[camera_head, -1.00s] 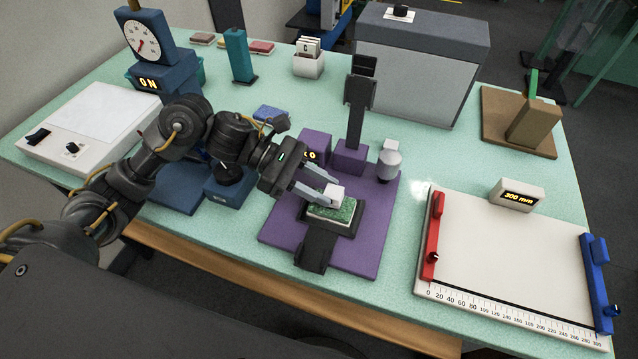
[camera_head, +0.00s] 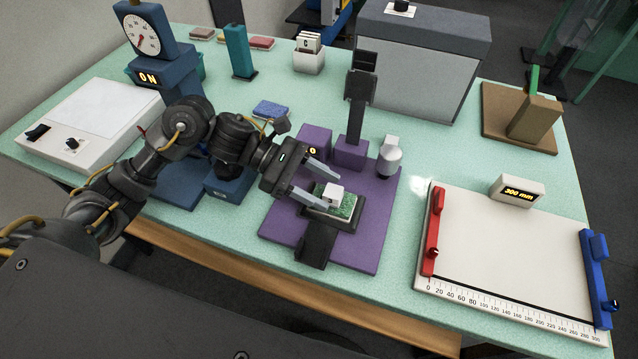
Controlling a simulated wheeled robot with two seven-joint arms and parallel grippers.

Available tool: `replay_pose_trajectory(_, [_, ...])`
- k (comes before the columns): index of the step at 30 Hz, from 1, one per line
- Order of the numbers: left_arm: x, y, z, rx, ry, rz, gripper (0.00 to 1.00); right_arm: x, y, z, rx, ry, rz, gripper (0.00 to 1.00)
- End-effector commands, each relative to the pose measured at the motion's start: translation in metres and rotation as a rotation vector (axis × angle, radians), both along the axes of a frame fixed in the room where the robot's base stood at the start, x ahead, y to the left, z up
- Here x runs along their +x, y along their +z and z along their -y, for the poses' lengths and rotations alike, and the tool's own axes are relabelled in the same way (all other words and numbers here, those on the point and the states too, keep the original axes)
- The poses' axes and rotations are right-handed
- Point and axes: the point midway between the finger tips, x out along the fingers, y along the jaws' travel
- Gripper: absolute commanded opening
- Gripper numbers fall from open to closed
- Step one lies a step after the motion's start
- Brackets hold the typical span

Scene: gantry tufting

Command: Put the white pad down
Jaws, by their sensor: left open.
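The white pad (camera_head: 333,191) is a small white block with green turf-like material (camera_head: 345,206) under and around it. It rests on the dark plate of the purple device (camera_head: 372,225), near the middle of the table. My left gripper (camera_head: 329,189) is open, its two pale fingers spread on either side of the pad's left end. I cannot tell whether either finger touches it. My right gripper is not in view.
A purple post with a dark upright head (camera_head: 359,90) stands behind the pad. A grey-white knob (camera_head: 389,158) is to its right. The white measuring board (camera_head: 505,250) with red and blue stops lies further right. Green table surface is clear between them.

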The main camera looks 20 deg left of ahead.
Motion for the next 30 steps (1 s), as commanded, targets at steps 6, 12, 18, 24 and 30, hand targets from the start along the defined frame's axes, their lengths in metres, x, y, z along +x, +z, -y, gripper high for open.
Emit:
replay_pose_trajectory(6, [0.001,0.004,-0.004,0.001,0.001,0.002,0.54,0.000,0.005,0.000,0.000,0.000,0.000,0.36])
replay_pose_trajectory(12, [0.003,0.014,-0.038,0.003,0.003,0.004,0.54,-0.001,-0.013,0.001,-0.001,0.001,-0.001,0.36])
replay_pose_trajectory(18, [0.004,0.027,-0.062,0.002,0.001,0.002,0.54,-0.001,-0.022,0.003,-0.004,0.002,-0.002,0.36])
replay_pose_trajectory(24, [0.004,0.032,-0.069,0.000,0.000,0.000,0.54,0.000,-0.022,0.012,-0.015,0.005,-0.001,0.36])
replay_pose_trajectory(30, [0.004,0.032,-0.069,0.000,0.000,0.000,0.54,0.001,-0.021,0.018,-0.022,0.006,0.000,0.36])
